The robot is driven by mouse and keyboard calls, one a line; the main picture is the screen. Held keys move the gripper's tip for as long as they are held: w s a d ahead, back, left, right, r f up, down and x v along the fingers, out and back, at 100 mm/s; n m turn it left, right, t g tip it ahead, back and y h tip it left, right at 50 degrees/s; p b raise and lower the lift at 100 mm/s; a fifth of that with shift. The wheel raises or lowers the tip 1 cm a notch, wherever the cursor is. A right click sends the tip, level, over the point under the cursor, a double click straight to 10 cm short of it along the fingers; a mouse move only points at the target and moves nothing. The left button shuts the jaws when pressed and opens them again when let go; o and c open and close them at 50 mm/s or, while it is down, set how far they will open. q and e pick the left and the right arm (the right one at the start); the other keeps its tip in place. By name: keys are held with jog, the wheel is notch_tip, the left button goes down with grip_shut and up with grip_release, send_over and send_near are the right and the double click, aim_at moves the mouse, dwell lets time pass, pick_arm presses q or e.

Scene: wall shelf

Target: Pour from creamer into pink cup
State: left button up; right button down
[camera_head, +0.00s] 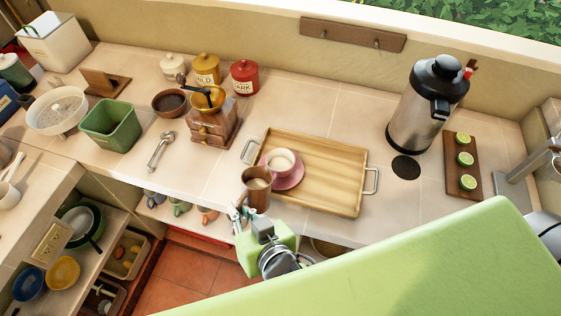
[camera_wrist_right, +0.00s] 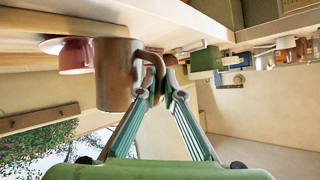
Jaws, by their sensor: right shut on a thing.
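The brown creamer (camera_head: 258,199) is at the front left edge of the wooden tray, with light brown liquid showing inside. It looks roughly upright. The right gripper (camera_head: 240,214) is shut on its handle from the front left. The right wrist view, which is turned over, shows the creamer (camera_wrist_right: 116,78) with the fingertips (camera_wrist_right: 163,92) around the handle. The pink cup (camera_head: 268,164) stands upright on a pink saucer (camera_head: 291,182) on the tray, just behind and right of the creamer. Pale content shows in the cup. The pink cup (camera_wrist_right: 75,56) is partly hidden by the creamer there. The left gripper is not in view.
The wooden tray (camera_head: 335,172) has metal handles and a bare right half. A coffee grinder (camera_head: 211,118) and a spoon (camera_head: 160,150) are to its left. A large steel urn (camera_head: 418,112) and a board (camera_head: 459,178) with lime slices are to its right.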

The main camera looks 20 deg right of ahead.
jog(key=f+b, duration=0.1)
jog(key=t+b, duration=0.1)
jog(key=shift+s+a+f+n+b, duration=0.3)
jog(key=shift+a+f+b, duration=0.1)
jog(key=shift+s+a+f+n+t+h+b, duration=0.2)
jog(key=shift+n+t+h+b, duration=0.15)
jog(key=shift+b, duration=0.75)
jog(key=shift+r, duration=0.1)
